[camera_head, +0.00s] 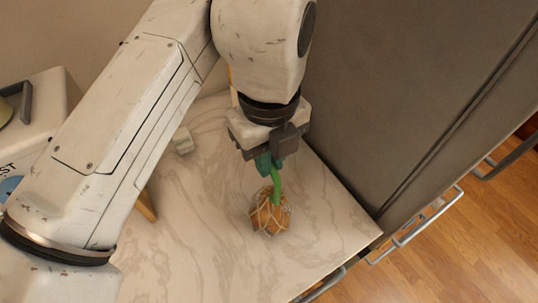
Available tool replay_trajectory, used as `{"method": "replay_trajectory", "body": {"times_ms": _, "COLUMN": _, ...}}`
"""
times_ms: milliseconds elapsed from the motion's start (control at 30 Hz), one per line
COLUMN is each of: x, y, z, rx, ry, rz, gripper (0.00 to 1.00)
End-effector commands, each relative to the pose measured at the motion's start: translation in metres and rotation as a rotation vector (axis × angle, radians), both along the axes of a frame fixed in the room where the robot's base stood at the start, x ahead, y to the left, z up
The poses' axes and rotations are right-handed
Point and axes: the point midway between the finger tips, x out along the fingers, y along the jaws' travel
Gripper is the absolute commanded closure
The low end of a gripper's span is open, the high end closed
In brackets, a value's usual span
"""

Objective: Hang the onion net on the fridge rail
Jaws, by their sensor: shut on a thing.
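The onion net (270,213) is an orange-brown bundle in pale netting with a green loop at its top. My gripper (268,164) points down over the marble-patterned counter and is shut on the green loop. The net is below the fingers; I cannot tell whether it touches the counter. The fridge rail (425,228) is a light metal bar on the front of the dark grey fridge, to the right of the net and apart from it. The closed fingertips are partly hidden by the gripper body.
The grey fridge side (375,100) rises along the counter's right edge. The counter (330,225) is bare around the net. A small pale block (183,141) lies to the left. A white appliance (45,110) stands at the far left. Wooden floor (440,270) shows at lower right.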

Motion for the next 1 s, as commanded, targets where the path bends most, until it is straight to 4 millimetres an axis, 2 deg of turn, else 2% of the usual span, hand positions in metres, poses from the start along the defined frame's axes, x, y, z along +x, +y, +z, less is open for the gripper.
{"method": "replay_trajectory", "body": {"times_ms": 67, "x": 0.0, "y": 0.0, "z": -0.003, "rx": -0.001, "ry": -0.001, "rz": -0.001, "gripper": 1.0}}
{"method": "replay_trajectory", "body": {"times_ms": 100, "x": 0.0, "y": 0.0, "z": -0.003, "rx": -0.001, "ry": 0.001, "rz": -0.001, "gripper": 0.85}}
{"method": "replay_trajectory", "body": {"times_ms": 367, "x": 0.0, "y": 0.0, "z": -0.003, "rx": -0.001, "ry": 0.001, "rz": -0.001, "gripper": 0.61}}
{"method": "replay_trajectory", "body": {"times_ms": 667, "x": 0.0, "y": 0.0, "z": 0.002, "rx": 0.001, "ry": 0.0, "rz": 0.0, "gripper": 0.61}}
{"method": "replay_trajectory", "body": {"times_ms": 767, "x": 0.0, "y": 0.0, "z": 0.012, "rx": 0.0, "ry": 0.0, "rz": -0.001, "gripper": 0.61}}
{"method": "replay_trajectory", "body": {"times_ms": 1000, "x": 0.0, "y": -0.001, "z": 0.051, "rx": -0.001, "ry": 0.0, "rz": -0.001, "gripper": 0.61}}
